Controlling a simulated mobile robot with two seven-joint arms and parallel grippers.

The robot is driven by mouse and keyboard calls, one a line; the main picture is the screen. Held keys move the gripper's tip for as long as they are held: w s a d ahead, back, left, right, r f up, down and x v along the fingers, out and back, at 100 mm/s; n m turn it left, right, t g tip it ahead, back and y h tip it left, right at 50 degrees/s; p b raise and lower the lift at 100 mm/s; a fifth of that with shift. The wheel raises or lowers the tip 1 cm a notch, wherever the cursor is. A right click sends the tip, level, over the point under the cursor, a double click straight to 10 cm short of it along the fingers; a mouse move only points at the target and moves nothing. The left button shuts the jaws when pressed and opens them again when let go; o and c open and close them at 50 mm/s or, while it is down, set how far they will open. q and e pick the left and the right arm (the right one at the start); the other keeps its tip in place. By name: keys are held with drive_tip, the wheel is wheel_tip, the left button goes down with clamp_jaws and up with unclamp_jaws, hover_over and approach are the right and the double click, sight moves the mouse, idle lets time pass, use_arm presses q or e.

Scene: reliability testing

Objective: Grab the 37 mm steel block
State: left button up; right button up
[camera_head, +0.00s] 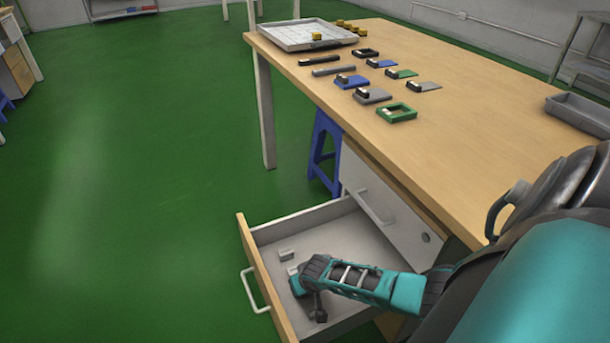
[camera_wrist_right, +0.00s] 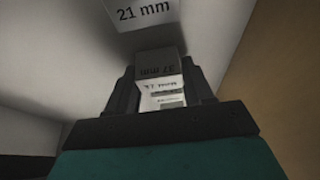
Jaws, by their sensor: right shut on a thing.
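The steel block marked 37 mm (camera_wrist_right: 158,65) is between the dark fingers of my right gripper (camera_wrist_right: 159,82) in the right wrist view. Its label appears upside down there. My right gripper (camera_head: 310,299) is shut on it. In the head view that gripper is low inside the open drawer (camera_head: 259,278), and the held block cannot be made out. Another block, marked 21 mm (camera_wrist_right: 142,13), is just beyond the held block. Small blocks (camera_head: 286,254) show on the drawer floor beside the gripper. My left gripper is not in view.
The drawer walls and wooden front surround my right gripper closely. The wooden table (camera_head: 480,125) stands above, with a white tray (camera_head: 300,35), several coloured parts and a grey bin (camera_head: 580,112). A blue stool (camera_head: 322,150) stands under the table. Green floor is clear to the left.

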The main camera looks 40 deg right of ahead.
drive_tip(key=c, duration=0.7)
